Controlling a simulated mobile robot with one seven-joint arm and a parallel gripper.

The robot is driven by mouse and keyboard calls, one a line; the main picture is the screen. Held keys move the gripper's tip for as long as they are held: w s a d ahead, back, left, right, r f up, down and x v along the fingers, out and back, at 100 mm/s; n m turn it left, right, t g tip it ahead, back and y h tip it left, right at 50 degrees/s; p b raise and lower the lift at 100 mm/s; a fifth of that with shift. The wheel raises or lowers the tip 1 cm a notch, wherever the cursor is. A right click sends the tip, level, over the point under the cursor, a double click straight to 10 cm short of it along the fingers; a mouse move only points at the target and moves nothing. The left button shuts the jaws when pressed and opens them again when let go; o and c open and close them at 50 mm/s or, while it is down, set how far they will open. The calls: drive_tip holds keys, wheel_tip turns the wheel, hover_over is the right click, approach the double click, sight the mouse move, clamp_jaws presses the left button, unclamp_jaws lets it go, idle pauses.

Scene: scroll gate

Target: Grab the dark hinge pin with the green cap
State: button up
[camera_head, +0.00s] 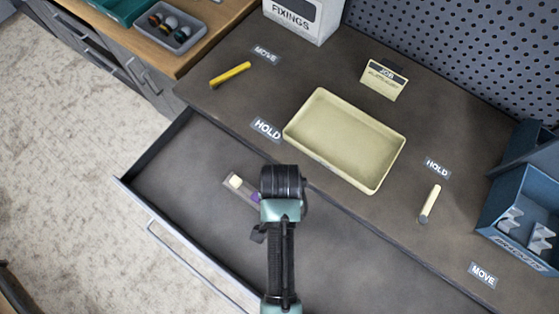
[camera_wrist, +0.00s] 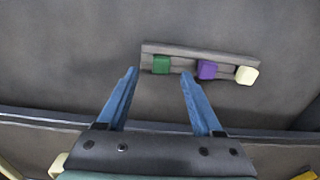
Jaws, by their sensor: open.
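A green cap (camera_wrist: 161,64) shows in the wrist view at the left end of a low grey rack (camera_wrist: 225,58); the dark pin under it cannot be made out. A purple cap (camera_wrist: 206,69) and a cream cap (camera_wrist: 246,75) sit to its right on the same rack. My gripper (camera_wrist: 159,72) is open, with blue fingertips to either side of the green cap in the picture; whether they are at its height I cannot tell. In the head view, the rack lies in the open drawer (camera_head: 180,165), and my arm hides the green cap.
The worktop above the drawer holds a cream tray (camera_head: 370,183), a yellow marker-like piece (camera_head: 230,74) and a cream-handled piece (camera_head: 430,204). A blue brackets bin (camera_head: 520,210) stands at the right. The drawer floor around the rack looks clear.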

wheel_tip(320, 180, down, 4)
drive_tip(key=shift+a+f, duration=0.1)
clamp_jaws()
idle(0.5)
